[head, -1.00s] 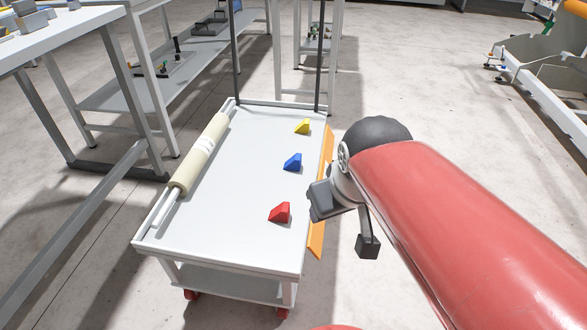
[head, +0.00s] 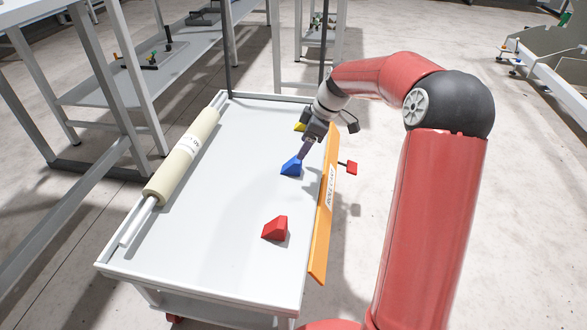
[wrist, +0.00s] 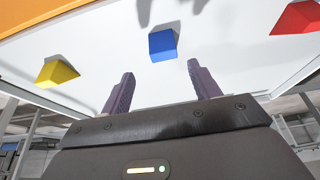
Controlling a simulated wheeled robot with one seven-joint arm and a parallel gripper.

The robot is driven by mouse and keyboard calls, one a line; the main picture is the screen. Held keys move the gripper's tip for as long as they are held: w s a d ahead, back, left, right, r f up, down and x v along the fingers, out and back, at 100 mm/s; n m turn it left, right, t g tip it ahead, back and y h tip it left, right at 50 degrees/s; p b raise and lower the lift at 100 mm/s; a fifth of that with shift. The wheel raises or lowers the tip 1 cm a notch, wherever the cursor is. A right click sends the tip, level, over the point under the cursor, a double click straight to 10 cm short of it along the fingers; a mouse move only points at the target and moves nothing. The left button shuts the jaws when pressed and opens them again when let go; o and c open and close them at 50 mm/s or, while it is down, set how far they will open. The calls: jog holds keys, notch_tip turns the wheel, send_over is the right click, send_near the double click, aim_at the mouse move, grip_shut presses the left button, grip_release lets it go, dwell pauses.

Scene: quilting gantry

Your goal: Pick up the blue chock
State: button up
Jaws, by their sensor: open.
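The blue chock (head: 291,167) is a small wedge on the white cart top, between the yellow and red chocks. In the wrist view the blue chock (wrist: 163,45) lies ahead of the gap between the two purple-grey fingers. My gripper (head: 306,150) is just above and behind the blue chock in the head view, pointing down at it. In the wrist view my gripper (wrist: 160,88) is open and empty, its fingers apart from the chock.
The red chock (head: 275,228) stands nearer on the cart top (head: 210,220). The yellow chock (head: 299,127) is partly hidden by my gripper. A cream roll (head: 186,157) lies along the left edge. An orange panel (head: 322,215) runs along the right edge.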

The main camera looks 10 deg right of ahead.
aim_at(295, 161)
jog(key=x, duration=0.2)
jog(key=b+x, duration=0.1)
jog(key=x, duration=0.4)
jog(key=shift+s+a+f, duration=0.2)
jog(key=shift+s, duration=0.15)
jog(key=c, duration=1.1)
jog(key=shift+r, duration=0.15)
